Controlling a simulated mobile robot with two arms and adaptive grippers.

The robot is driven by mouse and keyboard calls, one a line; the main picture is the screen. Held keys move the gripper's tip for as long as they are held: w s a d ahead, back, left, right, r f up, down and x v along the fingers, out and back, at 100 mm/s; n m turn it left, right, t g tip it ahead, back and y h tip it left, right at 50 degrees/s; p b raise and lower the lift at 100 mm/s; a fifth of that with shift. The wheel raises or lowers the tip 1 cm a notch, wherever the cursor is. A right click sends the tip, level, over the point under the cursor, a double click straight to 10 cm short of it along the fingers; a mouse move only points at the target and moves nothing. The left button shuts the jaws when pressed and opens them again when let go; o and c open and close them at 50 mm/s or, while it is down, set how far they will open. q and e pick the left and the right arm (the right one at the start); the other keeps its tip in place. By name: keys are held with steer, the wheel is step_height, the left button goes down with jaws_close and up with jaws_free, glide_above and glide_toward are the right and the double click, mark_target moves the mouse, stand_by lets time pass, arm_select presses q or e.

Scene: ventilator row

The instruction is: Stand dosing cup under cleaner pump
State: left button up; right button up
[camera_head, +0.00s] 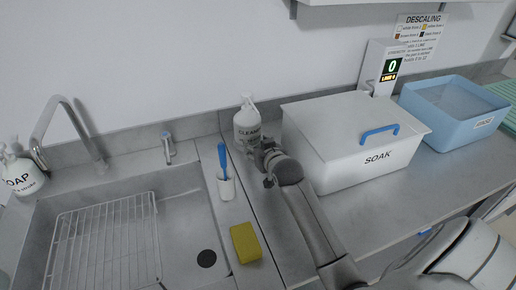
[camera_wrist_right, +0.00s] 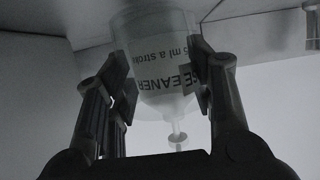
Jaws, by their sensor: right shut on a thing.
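The white cleaner bottle (camera_head: 246,122) stands upright against the back wall, pump on top. In the right wrist view the cleaner bottle (camera_wrist_right: 177,104) appears upside down, its label close between the fingers and its pump towards the bottom. My right gripper (camera_head: 267,156) is at the bottle's lower front right and hides part of it. My left gripper is not in view.
A white SOAK box (camera_head: 335,165) with a blue handle stands close right of my right gripper. A white cup with a blue brush (camera_head: 226,188) and a yellow sponge (camera_head: 245,243) are to the left, beside the sink (camera_head: 185,215). A blue tub (camera_head: 450,115) is farther right.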

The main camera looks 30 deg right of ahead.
steer(key=shift+f, duration=0.5)
steer(key=shift+f, duration=0.2)
steer(key=o, duration=1)
steer(key=shift+c, duration=0.2)
steer(key=shift+r, duration=0.1)
steer(key=shift+r, duration=0.15)
steer(key=v, duration=1.2)
steer(key=shift+b, duration=0.35)
